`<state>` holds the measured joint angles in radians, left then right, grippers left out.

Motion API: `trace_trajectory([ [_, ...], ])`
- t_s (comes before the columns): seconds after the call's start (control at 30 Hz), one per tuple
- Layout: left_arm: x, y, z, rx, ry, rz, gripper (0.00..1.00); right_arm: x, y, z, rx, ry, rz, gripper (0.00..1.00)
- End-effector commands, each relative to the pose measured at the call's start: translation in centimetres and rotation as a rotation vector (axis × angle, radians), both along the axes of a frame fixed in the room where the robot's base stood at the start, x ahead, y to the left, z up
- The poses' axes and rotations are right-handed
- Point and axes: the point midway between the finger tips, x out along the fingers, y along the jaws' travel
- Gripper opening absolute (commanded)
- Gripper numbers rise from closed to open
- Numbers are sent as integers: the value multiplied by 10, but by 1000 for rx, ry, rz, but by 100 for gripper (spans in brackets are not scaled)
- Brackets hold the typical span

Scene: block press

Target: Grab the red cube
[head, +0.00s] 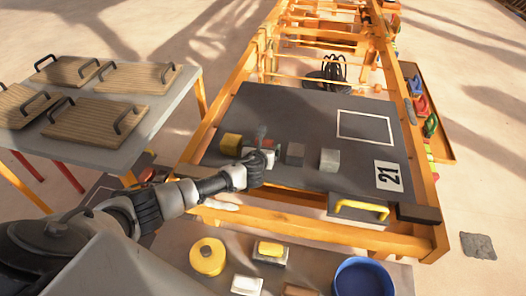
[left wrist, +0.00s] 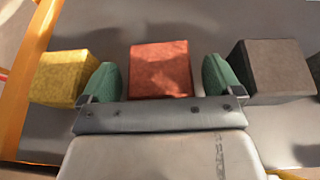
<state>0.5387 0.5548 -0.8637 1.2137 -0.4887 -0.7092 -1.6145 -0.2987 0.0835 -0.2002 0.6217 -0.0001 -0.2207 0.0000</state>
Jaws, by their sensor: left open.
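The red cube (left wrist: 160,62) shows in the left wrist view, between the two green fingers of my left gripper (left wrist: 162,80). The fingers are open, with a gap on each side of the cube. In the head view, my left gripper (head: 262,146) is over the row of cubes on the dark board, and the red cube (head: 268,142) is mostly hidden by it. My right gripper is in neither view.
A yellow cube (head: 231,143) is on the left and a dark grey cube (head: 295,153) on the right, both close to the fingers. A light grey cube (head: 330,160) stands farther right. The dark board (head: 290,110) is clear behind the row.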

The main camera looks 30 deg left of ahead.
Motion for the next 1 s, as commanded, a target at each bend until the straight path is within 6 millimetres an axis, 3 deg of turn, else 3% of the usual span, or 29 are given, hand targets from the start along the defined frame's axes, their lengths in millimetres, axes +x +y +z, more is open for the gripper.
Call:
trace_trajectory([
  [0.13,10,3,-5,0,0,0,94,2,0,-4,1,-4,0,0],
  [0.37,11,3,-5,0,0,-1,94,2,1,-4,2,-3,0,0],
  [0.8,11,3,-5,-1,1,0,28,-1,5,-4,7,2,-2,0],
  [1.0,11,3,-3,0,-2,0,27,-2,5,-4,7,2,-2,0],
])
